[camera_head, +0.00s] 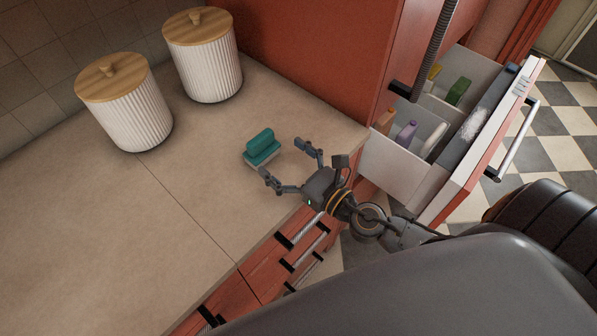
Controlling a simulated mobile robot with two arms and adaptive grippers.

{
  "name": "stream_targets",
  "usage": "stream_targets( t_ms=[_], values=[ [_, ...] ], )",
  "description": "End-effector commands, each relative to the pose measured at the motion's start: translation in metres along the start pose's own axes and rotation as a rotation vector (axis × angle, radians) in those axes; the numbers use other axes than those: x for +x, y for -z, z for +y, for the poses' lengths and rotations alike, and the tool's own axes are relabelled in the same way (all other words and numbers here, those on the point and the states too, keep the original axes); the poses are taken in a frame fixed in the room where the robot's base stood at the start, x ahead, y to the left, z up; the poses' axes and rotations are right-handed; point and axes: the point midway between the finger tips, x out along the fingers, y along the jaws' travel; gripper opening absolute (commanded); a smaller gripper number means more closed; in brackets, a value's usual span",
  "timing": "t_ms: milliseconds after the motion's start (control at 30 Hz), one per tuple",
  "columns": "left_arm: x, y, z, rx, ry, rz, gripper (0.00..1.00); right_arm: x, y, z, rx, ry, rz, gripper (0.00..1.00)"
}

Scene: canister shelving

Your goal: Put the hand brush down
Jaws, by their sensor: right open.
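The hand brush (261,147) is teal on top with a pale lower part. It rests on the beige countertop (205,185), near the front edge. My right gripper (284,162) is open, its two fingers spread on either side of a gap just right of the brush. The fingertips look close to the brush but do not close on it. I cannot tell whether a fingertip touches it. My left gripper is not in view.
Two white ribbed canisters with wooden lids, a nearer one (128,112) and a farther one (206,66), stand at the back. An open drawer (398,165) holding several bottles juts out at right. The left counter is clear.

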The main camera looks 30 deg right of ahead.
Motion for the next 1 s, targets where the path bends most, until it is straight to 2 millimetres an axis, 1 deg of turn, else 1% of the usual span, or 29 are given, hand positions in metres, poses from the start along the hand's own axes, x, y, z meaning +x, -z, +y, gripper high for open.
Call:
stream_targets(
  t_ms=[33,100,200,333,500,1000],
  values=[
    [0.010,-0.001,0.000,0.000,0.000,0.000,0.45,-0.011,0.006,0.000,0.000,0.000,0.002,0.89],
    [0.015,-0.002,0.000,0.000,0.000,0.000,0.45,-0.022,0.005,0.001,0.000,-0.001,0.003,0.89],
    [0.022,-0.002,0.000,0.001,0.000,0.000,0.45,-0.035,0.005,0.000,0.000,0.001,0.002,0.89],
    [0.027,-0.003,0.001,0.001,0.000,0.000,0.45,-0.045,0.002,0.000,0.000,0.000,0.000,0.89],
    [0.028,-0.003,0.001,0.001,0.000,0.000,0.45,-0.050,0.000,0.000,0.000,0.001,-0.001,0.89],
    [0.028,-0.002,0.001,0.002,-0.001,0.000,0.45,-0.050,-0.001,0.000,0.000,0.001,-0.001,0.89]
  ],
)
